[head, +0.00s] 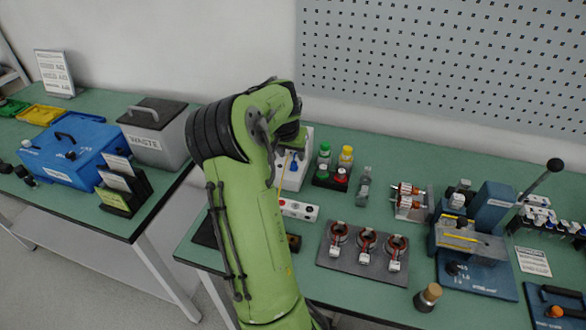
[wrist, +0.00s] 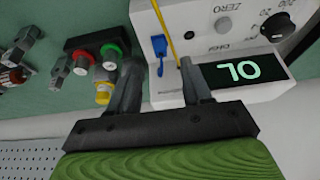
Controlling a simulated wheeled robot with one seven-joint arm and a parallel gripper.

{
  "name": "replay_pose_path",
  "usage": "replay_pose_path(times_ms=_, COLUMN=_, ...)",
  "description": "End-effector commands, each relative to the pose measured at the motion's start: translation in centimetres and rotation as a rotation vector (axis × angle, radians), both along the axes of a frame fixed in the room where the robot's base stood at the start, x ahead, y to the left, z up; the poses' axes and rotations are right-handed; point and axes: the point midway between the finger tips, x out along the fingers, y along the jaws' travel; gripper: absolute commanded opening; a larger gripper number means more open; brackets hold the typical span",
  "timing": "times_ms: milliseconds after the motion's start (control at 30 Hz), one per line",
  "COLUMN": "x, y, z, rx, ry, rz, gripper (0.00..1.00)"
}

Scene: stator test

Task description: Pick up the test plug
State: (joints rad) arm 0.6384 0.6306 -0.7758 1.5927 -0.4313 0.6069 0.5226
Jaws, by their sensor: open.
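A small blue plug (wrist: 159,45), which I take to be the test plug, sits at the face of a white meter box (wrist: 205,45). It also shows in the head view (head: 294,167) on the white box (head: 296,178) beside my arm. My gripper (wrist: 158,66) is open in the wrist view. Its two fingers point toward the meter, and the blue plug lies just beyond the fingertips, roughly in line with the gap. Nothing is between the fingers. In the head view my arm hides most of the gripper and part of the box.
A yellow lead (wrist: 165,30) runs close to the plug. A block of coloured terminals (head: 333,172) stands right of the meter. A plate with three wound stators (head: 368,270) lies in front. A blue press (head: 480,225) stands at the right.

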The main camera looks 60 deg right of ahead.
Motion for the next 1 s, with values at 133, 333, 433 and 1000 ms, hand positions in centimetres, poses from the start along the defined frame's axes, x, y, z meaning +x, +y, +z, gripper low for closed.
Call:
replay_pose_path(times_ms=133, x=0.2, y=-0.8, z=-2.2, rx=0.0, ry=0.001, rz=0.0, gripper=0.49)
replay_pose_path(times_ms=333, x=0.4, y=-2.0, z=-5.0, rx=0.0, ry=-0.001, rz=0.0, gripper=0.49)
replay_pose_path(times_ms=433, x=0.4, y=-2.1, z=-5.1, rx=-0.002, ry=-0.003, rz=0.0, gripper=0.49)
replay_pose_path(times_ms=1000, x=0.5, y=-2.1, z=-5.0, rx=-0.001, ry=-0.002, rz=0.001, gripper=0.0)
